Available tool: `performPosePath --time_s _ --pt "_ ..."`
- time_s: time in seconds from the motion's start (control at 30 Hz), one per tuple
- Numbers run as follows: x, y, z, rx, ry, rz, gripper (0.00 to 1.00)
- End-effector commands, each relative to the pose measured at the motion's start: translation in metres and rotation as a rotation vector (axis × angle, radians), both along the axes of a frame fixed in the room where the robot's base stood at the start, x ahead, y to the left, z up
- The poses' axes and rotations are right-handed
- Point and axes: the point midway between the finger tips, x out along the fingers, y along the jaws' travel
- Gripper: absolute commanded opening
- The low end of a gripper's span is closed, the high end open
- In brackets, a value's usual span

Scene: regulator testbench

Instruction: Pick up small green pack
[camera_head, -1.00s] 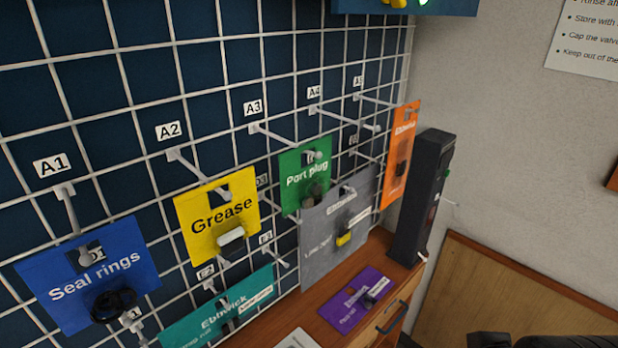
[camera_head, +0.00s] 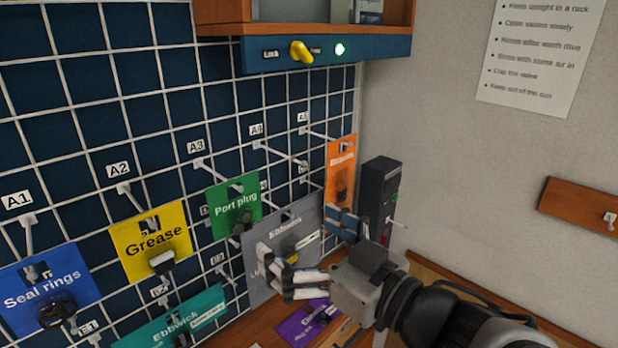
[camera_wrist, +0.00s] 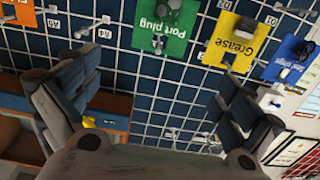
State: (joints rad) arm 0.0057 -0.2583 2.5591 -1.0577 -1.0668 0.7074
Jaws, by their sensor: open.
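The small green pack (camera_head: 234,207), labelled "Port plug", hangs on a peg of the wire grid under the A3 tag. In the wrist view the green pack (camera_wrist: 164,28) appears upside down at the top, beyond and between the fingers. My gripper (camera_head: 302,248) is open and empty, in front of the large grey pack and to the right of the green pack. In the wrist view its fingers (camera_wrist: 158,88) are spread wide, with nothing between them. The gripper is apart from the green pack.
A yellow Grease pack (camera_head: 151,242) hangs left of the green one. A grey pack (camera_head: 262,262) hangs close on its right, and an orange pack (camera_head: 340,172) further right. Pegs stick out nearby. A purple pack (camera_head: 300,322) lies on the bench below. A dark box (camera_head: 376,190) stands right.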

Motion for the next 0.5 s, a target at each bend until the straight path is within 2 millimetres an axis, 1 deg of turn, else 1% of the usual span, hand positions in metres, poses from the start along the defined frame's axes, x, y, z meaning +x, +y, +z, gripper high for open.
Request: performPosePath --time_s 0.07,0.2,0.5 --pt "0.003 0.007 0.003 0.005 0.004 0.012 1.00" --pt "0.016 0.023 0.005 0.002 0.007 0.011 1.00" --pt "0.037 0.045 0.006 0.002 0.005 0.007 1.00"
